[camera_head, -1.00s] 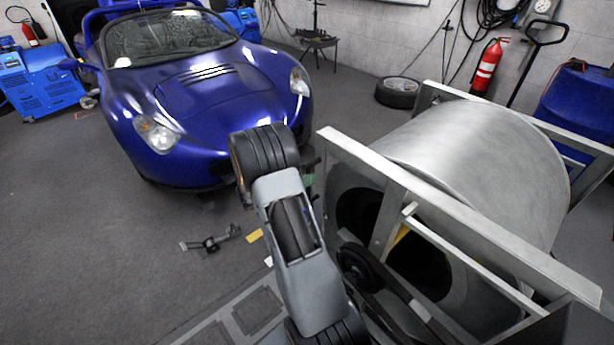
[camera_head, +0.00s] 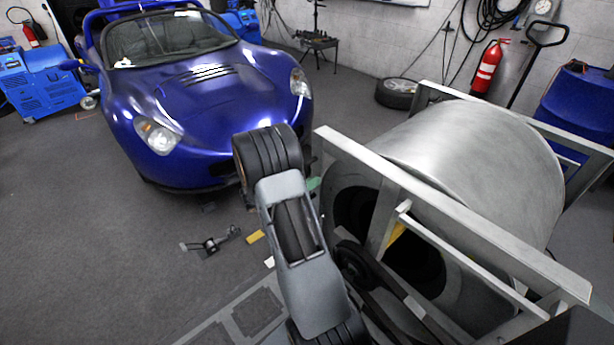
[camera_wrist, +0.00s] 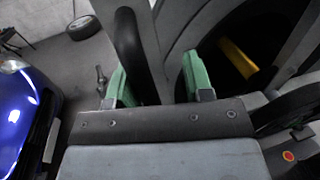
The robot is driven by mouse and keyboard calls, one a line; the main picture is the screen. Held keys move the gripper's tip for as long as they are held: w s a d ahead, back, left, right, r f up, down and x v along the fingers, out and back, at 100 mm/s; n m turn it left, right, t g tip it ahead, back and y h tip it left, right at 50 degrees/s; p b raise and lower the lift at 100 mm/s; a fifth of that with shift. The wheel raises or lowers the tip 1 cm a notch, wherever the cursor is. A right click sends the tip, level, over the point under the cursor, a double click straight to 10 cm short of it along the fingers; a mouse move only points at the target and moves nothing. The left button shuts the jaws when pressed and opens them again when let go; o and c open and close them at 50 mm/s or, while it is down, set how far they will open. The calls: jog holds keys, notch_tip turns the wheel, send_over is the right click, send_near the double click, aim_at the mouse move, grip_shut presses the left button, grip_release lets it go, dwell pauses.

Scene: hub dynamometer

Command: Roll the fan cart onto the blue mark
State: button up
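I cannot make out a fan cart for certain in either view, and no blue floor mark shows. My gripper shows in the wrist view (camera_wrist: 156,82) as two green fingertips set well apart. A dark curved bar (camera_wrist: 137,50) passes between or beyond them, nearer the left finger; I cannot tell whether it touches. In the head view my forearm hides most of the gripper, and only a bit of green shows beside the dynamometer frame.
A large metal drum (camera_head: 480,150) in a grey frame (camera_head: 450,208) fills the right. A blue car (camera_head: 205,85) stands ahead. A small dark stand (camera_head: 208,244) lies on the floor. A tyre (camera_head: 398,92) and a red extinguisher (camera_head: 487,66) are at the wall.

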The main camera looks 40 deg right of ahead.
jog(key=shift+a, duration=0.1)
jog(key=shift+w+a, duration=0.3)
jog(key=shift+a, duration=0.15)
jog(key=b+v, duration=0.1)
jog(key=v, duration=1.1)
jog(key=shift+a, duration=0.4)
jog(key=shift+s, duration=0.1)
jog(key=s+a+f+m+y, duration=0.1)
jog(key=s+f+m+y, duration=0.2)
jog(key=f+y, duration=0.15)
jog(key=s+a+r+m+y+p, duration=0.1)
jog(key=s+a+m+y, duration=0.4)
jog(key=s+a+y, duration=0.1)
jog(key=s+a+r+m+t+y+p, duration=0.2)
jog(key=a+r+m+t+y, duration=0.1)
jog(key=r, duration=0.5)
jog(key=s+a+r+m+t+y+p, duration=0.2)
jog(key=s+a+r+m+t+y, duration=0.1)
jog(key=a+r, duration=0.4)
jog(key=r+t+y, duration=0.1)
jog(key=t, duration=0.1)
jog(key=shift+r+m+t, duration=0.2)
jog(key=shift+m+t, duration=0.1)
jog(key=shift+m, duration=0.1)
